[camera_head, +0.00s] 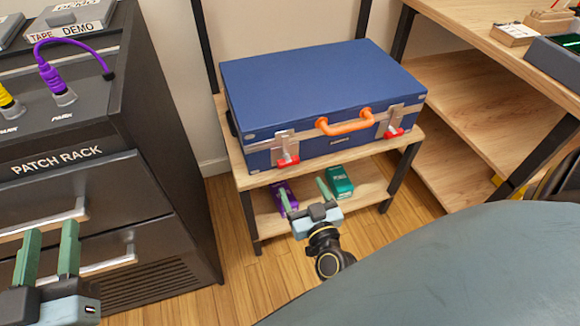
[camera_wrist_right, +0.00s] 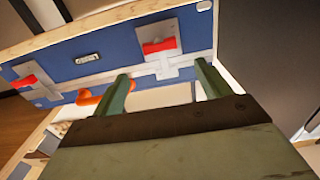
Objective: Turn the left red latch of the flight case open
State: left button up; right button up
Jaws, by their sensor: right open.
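The blue flight case (camera_head: 320,90) sits closed on a low wooden shelf. Its left red latch (camera_head: 288,160) is at the lower front, on a silver plate left of the orange handle (camera_head: 345,124). In the right wrist view, which looks turned upside down, this latch (camera_wrist_right: 159,45) lies beyond the fingers, between them sideways. My right gripper (camera_head: 304,193) is open and empty, below and in front of the latch, apart from it. My left gripper (camera_head: 48,252) is open and empty at the far left, by the patch rack's drawers.
The right red latch (camera_head: 394,132) is on the same case front. A purple box (camera_head: 282,197) and a teal box (camera_head: 339,182) lie on the lower shelf behind my right gripper. The dark patch rack (camera_head: 165,130) stands left; a wooden desk (camera_head: 480,45) stands right.

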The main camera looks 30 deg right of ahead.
aim_at(290, 163)
jog(key=b+x, duration=0.1)
jog(key=x, duration=0.2)
jog(key=shift+w, duration=0.4)
jog(key=b+x, duration=0.1)
jog(key=x, duration=0.2)
jog(key=shift+w+d+f, duration=0.1)
jog(key=shift+w, duration=0.3)
jog(key=shift+b+x, duration=0.3)
jog(key=shift+x, duration=0.5)
pick_arm(q)
notch_tip(290, 163, up, 7)
jog(key=s+t+h, duration=0.2)
jog(key=t, duration=0.3)
jog(key=shift+s+f+t, duration=0.2)
jog(key=shift+s+t, duration=0.1)
jog(key=shift+s, duration=0.05)
pick_arm(e)
jog(key=shift+c, duration=0.2)
jog(key=c, duration=0.9)
